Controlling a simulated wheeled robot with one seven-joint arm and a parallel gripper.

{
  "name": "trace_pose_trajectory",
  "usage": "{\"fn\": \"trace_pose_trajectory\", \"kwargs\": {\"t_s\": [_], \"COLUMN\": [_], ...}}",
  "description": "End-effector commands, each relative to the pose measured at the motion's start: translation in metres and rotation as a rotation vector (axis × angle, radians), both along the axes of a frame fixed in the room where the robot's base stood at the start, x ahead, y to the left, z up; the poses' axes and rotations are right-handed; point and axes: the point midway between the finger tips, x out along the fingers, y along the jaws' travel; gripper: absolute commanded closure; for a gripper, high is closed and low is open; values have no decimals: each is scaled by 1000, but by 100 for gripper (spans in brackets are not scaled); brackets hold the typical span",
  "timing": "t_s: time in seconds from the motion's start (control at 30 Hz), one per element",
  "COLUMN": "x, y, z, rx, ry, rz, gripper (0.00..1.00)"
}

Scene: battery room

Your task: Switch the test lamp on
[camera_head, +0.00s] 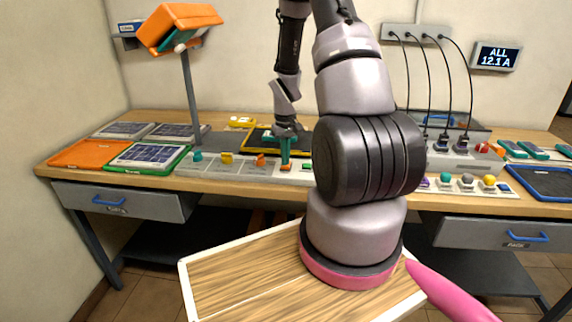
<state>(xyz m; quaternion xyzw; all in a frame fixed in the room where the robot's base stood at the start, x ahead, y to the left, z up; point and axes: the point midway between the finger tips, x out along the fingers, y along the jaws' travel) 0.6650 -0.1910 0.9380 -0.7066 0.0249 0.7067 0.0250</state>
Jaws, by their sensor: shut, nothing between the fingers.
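My gripper (285,160) has teal fingers and is shut and empty. An orange lamp-like head (177,24) sits tilted on a grey post at the back left. No label marks it as the test lamp, and I cannot tell whether it is lit.
Teal (197,156), yellow (226,158) and orange (260,160) knobs stand left of my gripper. An orange tray (84,153) and a green-framed panel (147,156) lie farther left. Black cables (466,95) hang at right beside a wall display (497,57). My arm hides the bench's middle right.

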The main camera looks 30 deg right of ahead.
Motion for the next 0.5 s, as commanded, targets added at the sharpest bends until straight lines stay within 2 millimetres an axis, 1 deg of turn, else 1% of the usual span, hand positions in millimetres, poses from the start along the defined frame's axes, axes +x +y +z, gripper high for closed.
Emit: {"fn": "trace_pose_trajectory", "kwargs": {"t_s": [0.4,0.5], "x": [0,0], "y": [0,0], "z": [-7,-5], "rx": [0,0], "ry": [0,-1], "rz": [0,0], "gripper": [100,100]}}
